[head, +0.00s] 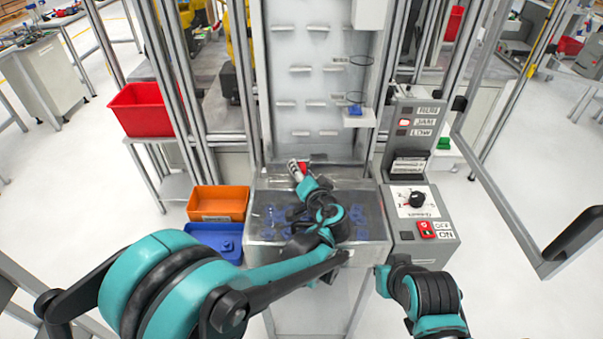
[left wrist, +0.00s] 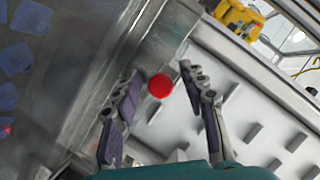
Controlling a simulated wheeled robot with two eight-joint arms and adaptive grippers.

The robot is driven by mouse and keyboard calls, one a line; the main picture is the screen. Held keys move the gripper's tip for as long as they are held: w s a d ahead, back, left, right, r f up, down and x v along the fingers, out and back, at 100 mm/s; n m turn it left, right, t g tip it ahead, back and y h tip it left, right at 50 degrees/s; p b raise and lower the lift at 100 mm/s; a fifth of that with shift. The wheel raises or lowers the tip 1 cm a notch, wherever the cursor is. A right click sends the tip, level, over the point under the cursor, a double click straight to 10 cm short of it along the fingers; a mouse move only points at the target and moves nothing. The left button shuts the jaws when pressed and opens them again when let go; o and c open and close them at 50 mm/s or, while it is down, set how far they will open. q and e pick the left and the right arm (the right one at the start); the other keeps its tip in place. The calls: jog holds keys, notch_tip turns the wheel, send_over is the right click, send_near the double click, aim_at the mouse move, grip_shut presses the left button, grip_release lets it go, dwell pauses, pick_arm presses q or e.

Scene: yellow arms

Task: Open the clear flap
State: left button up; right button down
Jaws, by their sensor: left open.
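The clear flap (head: 268,222) is a see-through cover on the grey bin in the middle of the head view, lying over several blue pieces. In the left wrist view, the clear panel (left wrist: 75,85) fills the left side. A round red knob (left wrist: 160,86) shows near its edge. My left gripper (head: 300,168) reaches over the flap to its far edge, by the red knob. In the left wrist view its two fingers (left wrist: 160,78) are apart, one on each side of the knob. I cannot tell whether they touch it.
An orange bin (head: 218,202) and a blue bin (head: 213,240) stand left of the machine. A grey control box (head: 420,215) with a dial and red switch stands right. A pegged white panel (head: 315,90) rises behind. A door frame (head: 510,210) stands at far right.

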pick_arm(q)
jog(key=shift+s, duration=0.1)
grip_shut()
jog(key=shift+r, duration=0.15)
